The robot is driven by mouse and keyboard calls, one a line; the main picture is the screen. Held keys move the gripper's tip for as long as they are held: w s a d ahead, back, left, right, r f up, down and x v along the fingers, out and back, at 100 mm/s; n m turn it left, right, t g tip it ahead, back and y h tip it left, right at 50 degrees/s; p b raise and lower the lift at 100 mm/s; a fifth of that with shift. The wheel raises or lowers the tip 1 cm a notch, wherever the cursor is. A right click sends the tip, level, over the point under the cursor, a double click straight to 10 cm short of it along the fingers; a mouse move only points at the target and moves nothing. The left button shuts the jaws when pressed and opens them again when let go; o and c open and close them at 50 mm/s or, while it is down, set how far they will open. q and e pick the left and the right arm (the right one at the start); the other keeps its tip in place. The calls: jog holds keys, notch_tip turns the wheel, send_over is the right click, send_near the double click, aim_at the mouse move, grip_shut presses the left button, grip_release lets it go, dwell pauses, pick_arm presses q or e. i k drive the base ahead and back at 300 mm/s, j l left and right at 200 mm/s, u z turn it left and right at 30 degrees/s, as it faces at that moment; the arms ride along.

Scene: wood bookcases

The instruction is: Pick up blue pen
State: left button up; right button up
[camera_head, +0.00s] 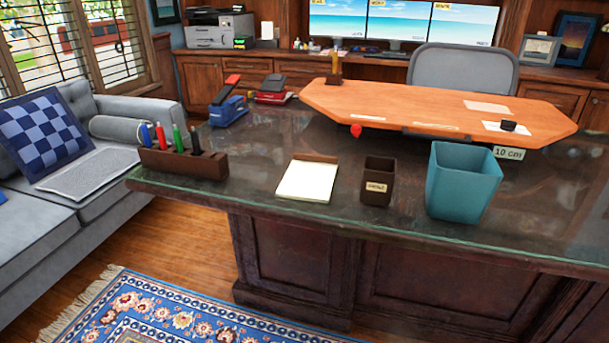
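A blue pen (146,135) stands upright at the left end of a dark brown wooden pen holder (184,163). A red pen (161,136), a green pen (178,138) and a black pen (195,140) stand in a row to its right in the same holder. The holder rests near the front left corner of the dark, glass-topped desk (245,173). The lower part of the blue pen is hidden inside the holder. Neither of my grippers shows in the head view.
Right of the holder are a notepad (307,181), a small dark cup (377,182) and a teal bin (463,182). Blue and red staplers (228,109) (272,90) lie behind. A raised orange board (440,108) covers the back. A grey sofa (75,180) stands left.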

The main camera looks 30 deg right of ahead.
aim_at(143, 128)
jog(key=i+l+u, duration=0.35)
jog(key=i+l, duration=0.45)
jog(key=i, duration=0.05)
